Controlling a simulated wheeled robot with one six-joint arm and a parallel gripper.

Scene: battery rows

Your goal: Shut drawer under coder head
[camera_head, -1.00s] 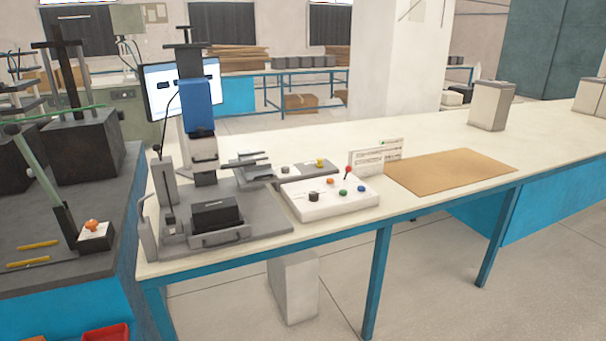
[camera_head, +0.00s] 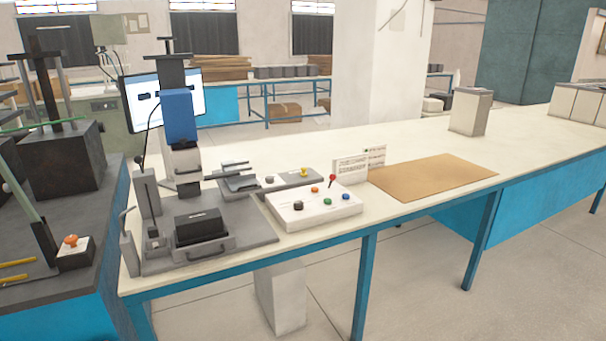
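The coder stands at the left end of the cream bench, with a blue head housing (camera_head: 179,117) on a grey column. Its grey lower head (camera_head: 185,162) hangs over the rear of a flat grey base plate (camera_head: 258,230). The drawer (camera_head: 206,250) has a grey bar handle facing the bench's front edge. A black block (camera_head: 200,229) sits on it, forward of the head rather than beneath it, so the drawer looks pulled out. My gripper is not in view.
A white control box (camera_head: 313,208) with coloured knobs and a red-tipped lever stands right of the coder. Beyond it are a small sign (camera_head: 351,170) and a brown mat (camera_head: 432,174). A dark-topped bench (camera_head: 60,290) adjoins at left.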

